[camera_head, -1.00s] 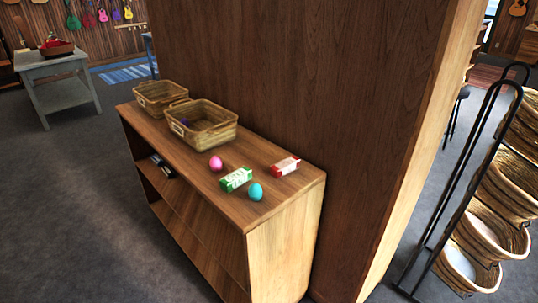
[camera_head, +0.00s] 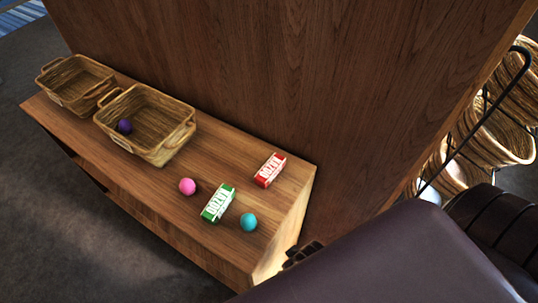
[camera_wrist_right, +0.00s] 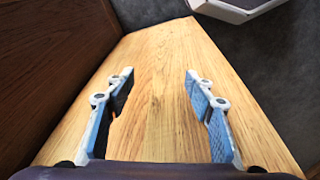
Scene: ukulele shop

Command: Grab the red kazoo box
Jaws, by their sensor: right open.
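The red kazoo box (camera_head: 270,170), red and white, lies on the wooden shelf top (camera_head: 240,171) near its back right corner, close to the dark wood wall. My right gripper is open and empty in the right wrist view (camera_wrist_right: 160,78), with a pale wood panel in front of it. In the head view my right arm comes in from the lower right, and only a dark part of the hand shows beside the shelf's right end, apart from the red box. The red box is not visible in the right wrist view. My left gripper is not in view.
A green kazoo box (camera_head: 218,203) lies front-left of the red one, between a pink egg (camera_head: 187,186) and a teal egg (camera_head: 249,222). Two wicker baskets stand farther left; the nearer (camera_head: 178,141) holds a purple egg (camera_head: 124,126). A basket rack (camera_head: 505,135) stands at right.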

